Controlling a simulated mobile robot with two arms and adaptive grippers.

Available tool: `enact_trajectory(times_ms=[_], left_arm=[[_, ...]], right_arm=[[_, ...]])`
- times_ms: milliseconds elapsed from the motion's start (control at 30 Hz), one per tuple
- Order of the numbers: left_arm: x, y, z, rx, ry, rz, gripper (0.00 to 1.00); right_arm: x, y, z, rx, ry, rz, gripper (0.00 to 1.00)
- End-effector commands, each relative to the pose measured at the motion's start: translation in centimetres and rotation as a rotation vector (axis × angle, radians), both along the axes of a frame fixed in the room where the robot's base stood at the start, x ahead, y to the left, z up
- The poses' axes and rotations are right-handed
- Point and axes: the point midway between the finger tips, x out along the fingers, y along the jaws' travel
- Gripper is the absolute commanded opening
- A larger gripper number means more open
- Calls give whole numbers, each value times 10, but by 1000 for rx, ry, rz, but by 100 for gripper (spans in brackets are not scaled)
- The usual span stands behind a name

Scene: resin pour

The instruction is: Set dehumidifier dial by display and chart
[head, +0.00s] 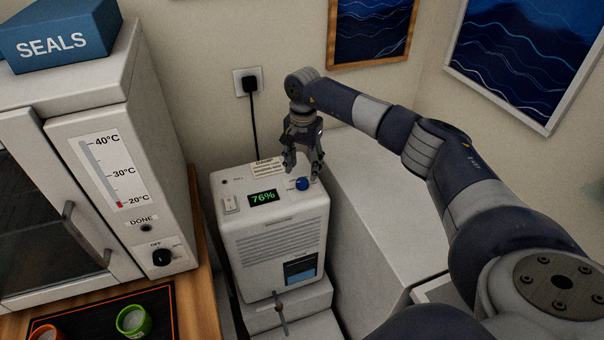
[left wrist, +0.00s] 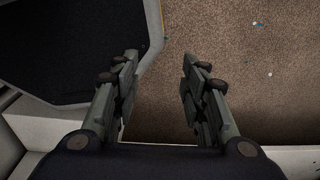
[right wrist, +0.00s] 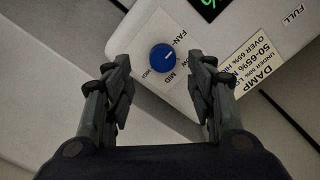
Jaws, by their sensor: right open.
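The white dehumidifier (head: 280,250) stands against the wall in the head view. Its green display (head: 263,197) reads 76%. The blue dial (head: 302,184) is on its top right and shows with a small white mark in the right wrist view (right wrist: 163,57), beside a "MID" label. The damp chart (head: 268,167) at the back edge shows partly in the right wrist view (right wrist: 245,62): "under 50%", "50-65%", "over 65%", cut off. My right gripper (head: 303,168) is open just above the dial, apart from it. My left gripper (left wrist: 158,65) is open and empty above the floor.
A white oven (head: 180,130) with a temperature scale stands left on a wooden bench. Green and orange cups (head: 133,321) stand on a dark mat there. A white block (head: 375,200) lies right of the dehumidifier. A plugged cord (head: 254,115) hangs behind.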

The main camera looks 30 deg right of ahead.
Motion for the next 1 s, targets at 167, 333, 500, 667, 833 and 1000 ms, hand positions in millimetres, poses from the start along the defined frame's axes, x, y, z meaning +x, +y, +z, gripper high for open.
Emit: enact_trajectory(times_ms=[167, 333, 500, 667, 833, 1000], left_arm=[[-3, 0, 11, 0, 2, -1, 40], [26, -2, 16, -5, -39, -1, 40], [39, -4, 17, -7, -61, -2, 40], [31, -3, 16, -6, -47, -2, 40], [18, -2, 15, -4, -28, -3, 40], [13, -2, 15, -3, -21, -3, 40]], right_arm=[[0, 1, -29, 2, 2, 0, 51], [0, 1, -46, 1, 1, -1, 51], [1, 1, -50, 1, -2, 0, 51], [1, 1, -50, 1, -2, 0, 51], [1, 1, -50, 1, -2, 0, 15], [1, 1, -50, 2, -1, -1, 5]])
